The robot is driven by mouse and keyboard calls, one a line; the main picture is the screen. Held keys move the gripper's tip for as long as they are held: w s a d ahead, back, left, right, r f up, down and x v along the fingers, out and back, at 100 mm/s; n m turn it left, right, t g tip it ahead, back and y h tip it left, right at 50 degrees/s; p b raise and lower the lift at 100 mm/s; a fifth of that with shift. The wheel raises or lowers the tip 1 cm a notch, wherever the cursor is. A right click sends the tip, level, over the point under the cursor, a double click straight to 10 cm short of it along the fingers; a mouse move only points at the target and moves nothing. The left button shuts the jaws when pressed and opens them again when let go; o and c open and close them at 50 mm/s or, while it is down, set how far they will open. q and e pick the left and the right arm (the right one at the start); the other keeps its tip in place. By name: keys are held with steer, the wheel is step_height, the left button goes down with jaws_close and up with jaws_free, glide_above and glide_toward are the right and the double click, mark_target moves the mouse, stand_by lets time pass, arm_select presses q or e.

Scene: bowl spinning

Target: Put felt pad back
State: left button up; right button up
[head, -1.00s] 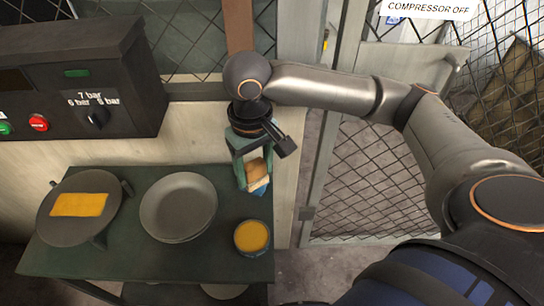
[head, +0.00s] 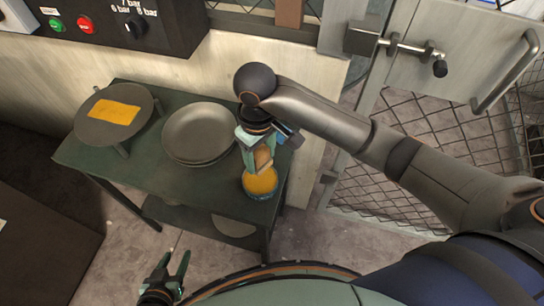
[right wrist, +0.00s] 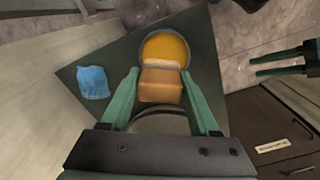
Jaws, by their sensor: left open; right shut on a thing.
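My right gripper (head: 262,165) is shut on a brown felt pad (head: 262,155) with a paler lower edge. The pad also shows between the fingers in the right wrist view (right wrist: 161,88). It is over the near edge of a round tin (head: 260,190) with a yellow-orange filling, also seen in the right wrist view (right wrist: 177,44). I cannot tell whether pad and tin touch. My left gripper (head: 176,265) is open and empty, low in the head view, apart from the table.
A green table (head: 95,155) bears a stack of grey bowls (head: 200,132) and a round grey stand with a yellow cloth (head: 113,111) on it. A blue cloth (right wrist: 94,82) lies beside the tin. A mesh door (head: 420,120) stands at the right.

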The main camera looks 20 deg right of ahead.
steer(key=w+a+r+n+b, duration=0.25)
steer(key=a+r+n, duration=0.2)
steer(key=a, duration=0.35)
steer(key=shift+n, duration=0.55)
steer(key=w+d+f, duration=0.1)
steer(key=d+f, duration=0.3)
steer(key=w+d+f, duration=0.2)
steer(key=d+f, duration=0.1)
steer(key=d, duration=0.1)
steer(key=w+d+f, duration=0.1)
steer(key=d+f, duration=0.3)
steer(key=d, duration=0.1)
steer(key=shift+w+f+p, duration=0.35)
steer(key=shift+w, duration=0.05)
steer(key=shift+a+f, duration=0.1)
steer(key=shift+f, duration=0.3)
steer(key=o, duration=0.9)
steer(key=shift+f, duration=0.1)
